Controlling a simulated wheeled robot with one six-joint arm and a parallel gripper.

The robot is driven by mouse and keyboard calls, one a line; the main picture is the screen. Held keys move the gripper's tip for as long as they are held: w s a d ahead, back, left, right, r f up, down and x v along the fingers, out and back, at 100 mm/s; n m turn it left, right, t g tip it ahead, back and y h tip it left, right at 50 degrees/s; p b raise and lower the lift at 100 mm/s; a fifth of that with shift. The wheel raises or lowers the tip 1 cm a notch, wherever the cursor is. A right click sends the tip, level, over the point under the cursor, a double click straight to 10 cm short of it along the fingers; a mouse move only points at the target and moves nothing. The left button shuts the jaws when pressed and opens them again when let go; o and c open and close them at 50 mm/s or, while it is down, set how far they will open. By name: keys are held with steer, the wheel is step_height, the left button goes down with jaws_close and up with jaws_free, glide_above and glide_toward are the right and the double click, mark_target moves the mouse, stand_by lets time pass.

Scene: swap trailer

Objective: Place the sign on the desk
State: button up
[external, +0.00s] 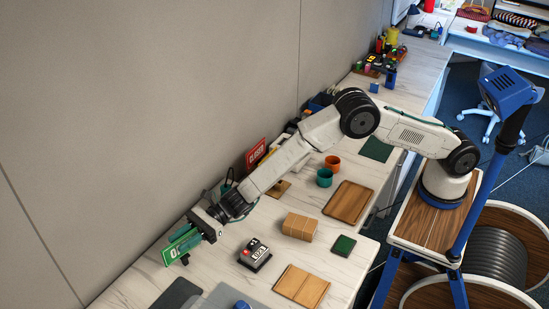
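A green sign (180,248) with white lettering is at the left end of the desk (140,280), at my gripper (193,238). My gripper seems shut on the sign's upper right part, and the sign is tilted. I cannot tell whether its lower edge touches the desk. A red sign (256,153) with white lettering stands near the wall, partly hidden behind my arm.
Near my gripper lie a dark device with a numbered label (255,257), a cardboard box (299,226), a wooden board (302,286) and a dark mat (178,297). A wooden tray (348,202), teal cup (324,178) and orange cup (332,162) are farther back.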

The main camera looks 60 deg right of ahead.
jaws_close()
